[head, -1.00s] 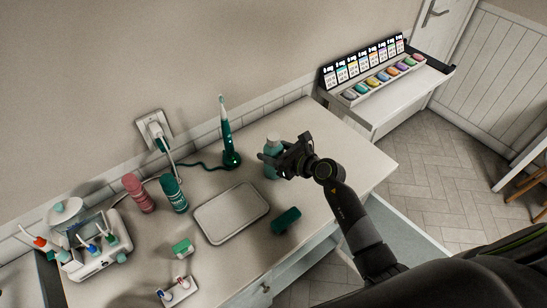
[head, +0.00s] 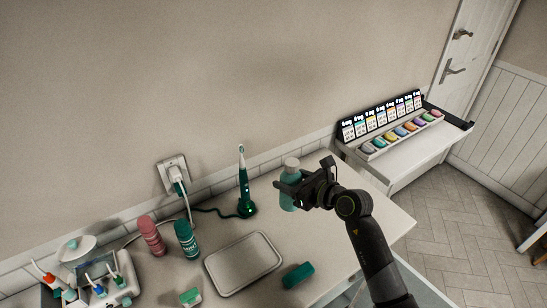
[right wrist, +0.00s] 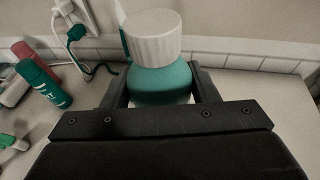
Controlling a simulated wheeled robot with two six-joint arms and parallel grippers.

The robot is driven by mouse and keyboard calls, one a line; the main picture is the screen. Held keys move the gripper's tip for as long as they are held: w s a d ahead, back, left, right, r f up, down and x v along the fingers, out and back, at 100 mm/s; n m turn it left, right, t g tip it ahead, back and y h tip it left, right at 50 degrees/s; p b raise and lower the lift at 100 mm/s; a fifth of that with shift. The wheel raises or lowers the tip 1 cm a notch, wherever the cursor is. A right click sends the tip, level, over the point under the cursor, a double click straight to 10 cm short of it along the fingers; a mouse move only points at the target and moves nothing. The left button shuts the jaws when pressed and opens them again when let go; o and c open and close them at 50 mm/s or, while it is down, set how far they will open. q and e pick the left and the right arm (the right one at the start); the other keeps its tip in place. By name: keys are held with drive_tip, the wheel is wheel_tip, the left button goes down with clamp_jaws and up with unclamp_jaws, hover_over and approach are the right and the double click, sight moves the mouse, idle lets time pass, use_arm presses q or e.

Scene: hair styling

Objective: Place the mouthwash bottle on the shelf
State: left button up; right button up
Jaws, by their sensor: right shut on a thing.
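The mouthwash bottle (head: 290,202) is teal with a white cap and stands upright at the back right of the white counter. My right gripper (head: 290,184) is shut around its upper body. In the right wrist view the bottle (right wrist: 160,82) sits between the two dark fingers, cap up. Its lower part is hidden, so I cannot tell if it touches the counter. The white shelf (head: 400,160) is to the right, beyond the counter's end. My left gripper is not in view.
A green electric toothbrush (head: 245,190) stands left of the bottle. A grey tray (head: 243,264) and a dark green block (head: 298,275) lie in front. A row of coloured items with label cards (head: 383,118) fills the shelf's back; its front strip is bare.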

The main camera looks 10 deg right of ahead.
drive_tip(key=shift+r, duration=0.25)
drive_tip(key=shift+s+d, duration=0.15)
drive_tip(key=shift+s, duration=0.05)
drive_tip(key=s+d+r+n+g+y+b, duration=0.2)
drive_tip(key=s+n+g+y+b, duration=0.2)
drive_tip(key=s, duration=1.4)
drive_tip(key=shift+n, duration=0.3)
drive_tip(key=shift+d, duration=0.1)
